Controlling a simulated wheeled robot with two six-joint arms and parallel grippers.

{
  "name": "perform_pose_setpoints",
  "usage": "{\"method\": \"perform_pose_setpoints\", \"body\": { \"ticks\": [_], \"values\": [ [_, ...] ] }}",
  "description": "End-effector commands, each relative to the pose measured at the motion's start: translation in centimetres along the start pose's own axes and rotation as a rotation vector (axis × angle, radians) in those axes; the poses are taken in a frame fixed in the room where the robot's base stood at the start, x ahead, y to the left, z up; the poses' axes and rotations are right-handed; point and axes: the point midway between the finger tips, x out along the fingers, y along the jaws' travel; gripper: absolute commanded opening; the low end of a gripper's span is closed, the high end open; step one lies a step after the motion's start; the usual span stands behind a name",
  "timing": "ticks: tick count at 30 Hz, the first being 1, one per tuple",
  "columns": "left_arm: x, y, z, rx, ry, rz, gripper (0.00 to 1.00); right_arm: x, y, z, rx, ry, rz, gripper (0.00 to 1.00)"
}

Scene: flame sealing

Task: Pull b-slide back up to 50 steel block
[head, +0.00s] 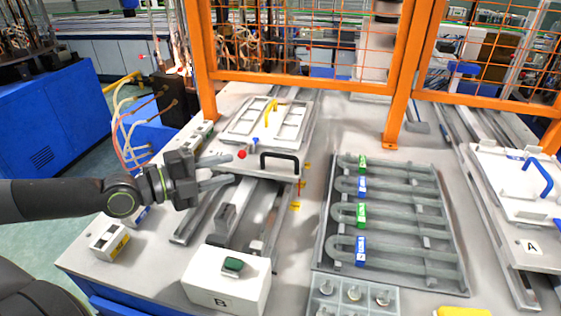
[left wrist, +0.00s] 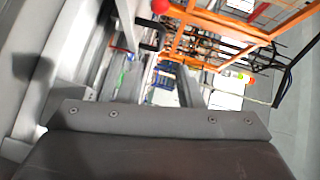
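The b-slide is a white plate (head: 240,133) on rails at the left of the table. It has a yellow handle on top, a black handle (head: 280,156) at its front and a red knob (head: 242,154) at its front left. My left gripper (head: 232,168) is open and empty, its fingertips just left of the red knob and black handle. The left wrist view shows a red ball (left wrist: 160,6) at the top edge, and a dark part of my own arm fills the bottom. I cannot make out which part is the 50 steel block. My right gripper is not in view.
A white box marked B (head: 222,290) with a green button stands in front of the rails. A grey tray (head: 455,262) with bent tubes lies to the right. A second slide marked A (head: 500,190) is at far right. Orange fence posts (head: 398,90) stand behind.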

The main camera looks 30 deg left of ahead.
Motion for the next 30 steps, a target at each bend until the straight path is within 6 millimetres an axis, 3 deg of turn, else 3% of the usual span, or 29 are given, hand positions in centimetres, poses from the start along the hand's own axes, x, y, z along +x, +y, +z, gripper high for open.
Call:
{"method": "perform_pose_setpoints", "body": {
  "ticks": [17, 30],
  "values": [
    [2.0, -0.5, 0.0, -0.002, -0.004, -0.006, 0.33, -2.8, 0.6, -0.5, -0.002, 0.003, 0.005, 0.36],
    [5.1, -0.4, -0.3, -0.003, 0.007, -0.005, 0.33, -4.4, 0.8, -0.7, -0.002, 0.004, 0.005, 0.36]
  ]
}}
